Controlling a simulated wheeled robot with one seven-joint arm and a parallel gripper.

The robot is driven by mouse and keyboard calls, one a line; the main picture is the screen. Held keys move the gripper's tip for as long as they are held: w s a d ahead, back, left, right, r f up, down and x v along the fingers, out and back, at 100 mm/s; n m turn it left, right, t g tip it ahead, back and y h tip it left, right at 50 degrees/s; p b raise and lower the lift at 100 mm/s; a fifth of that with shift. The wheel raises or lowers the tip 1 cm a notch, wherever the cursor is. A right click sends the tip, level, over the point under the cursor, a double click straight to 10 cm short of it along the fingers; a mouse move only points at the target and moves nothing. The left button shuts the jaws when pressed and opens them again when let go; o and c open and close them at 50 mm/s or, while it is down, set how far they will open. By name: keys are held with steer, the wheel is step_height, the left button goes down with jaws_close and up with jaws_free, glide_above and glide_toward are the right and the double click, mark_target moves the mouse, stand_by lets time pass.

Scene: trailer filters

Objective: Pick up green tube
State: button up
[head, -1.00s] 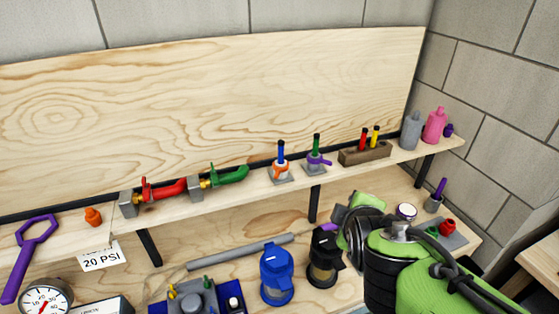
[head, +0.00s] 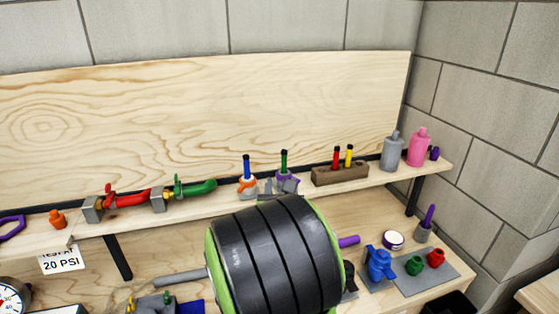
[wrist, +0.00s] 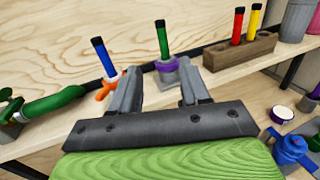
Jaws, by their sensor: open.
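The green tube (head: 284,160) has a black cap and stands upright in a grey holder with a purple clamp on the upper shelf. In the wrist view the green tube (wrist: 163,42) rises beyond my fingers, with its purple-and-grey holder (wrist: 167,72) seen in the gap between them. My gripper (wrist: 160,85) is open and empty, with one finger on each side of that gap. In the head view my gripper (head: 272,187) is at the shelf edge, and its fingers partly hide the holder. My black and green arm covers the lower middle.
A blue tube (head: 246,167) in an orange-clamped holder stands close on the left. A wooden block (head: 340,175) with red and yellow tubes is on the right, then a grey bottle (head: 392,152) and a pink one (head: 419,147). The wooden back panel (head: 200,110) rises behind.

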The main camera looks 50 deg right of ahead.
mark_target(284, 164)
steer(key=p+x, duration=1.1)
steer(key=x, duration=0.2)
steer(key=shift+s+d+r+p, duration=0.1)
steer(key=shift+d+r+p, duration=0.05)
steer(key=shift+d+p, duration=0.2)
steer(key=shift+d, duration=0.15)
steer(key=shift+c, duration=0.2)
steer(key=shift+c, duration=1.1)
jaws_close()
